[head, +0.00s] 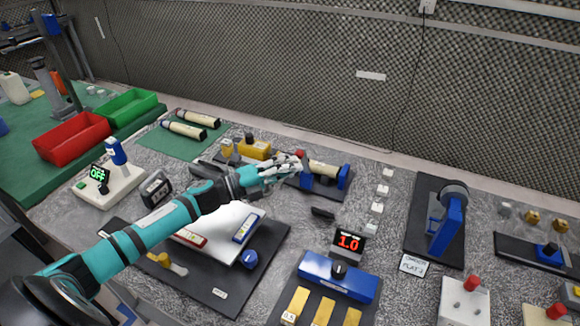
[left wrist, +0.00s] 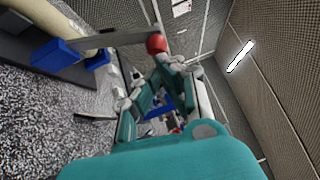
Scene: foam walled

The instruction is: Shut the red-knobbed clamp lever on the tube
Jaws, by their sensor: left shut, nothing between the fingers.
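The cream tube (head: 325,168) lies across blue holders on a dark base at the back of the table. In the left wrist view the tube (left wrist: 78,38) rests in a blue holder (left wrist: 55,55) at the upper left. The grey clamp lever (left wrist: 122,38) runs from beside the tube to its red knob (left wrist: 156,44). In the head view the red knob (head: 300,154) shows just above my fingertips. My left gripper (head: 298,164) is shut and empty, close to the knob; whether it touches is unclear. The lever is mostly hidden in the head view. My right gripper is not in view.
A yellow fixture (head: 255,149) sits left of my gripper. A blue-framed wheel stand (head: 447,222) is to the right. The foam wall rises behind the table.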

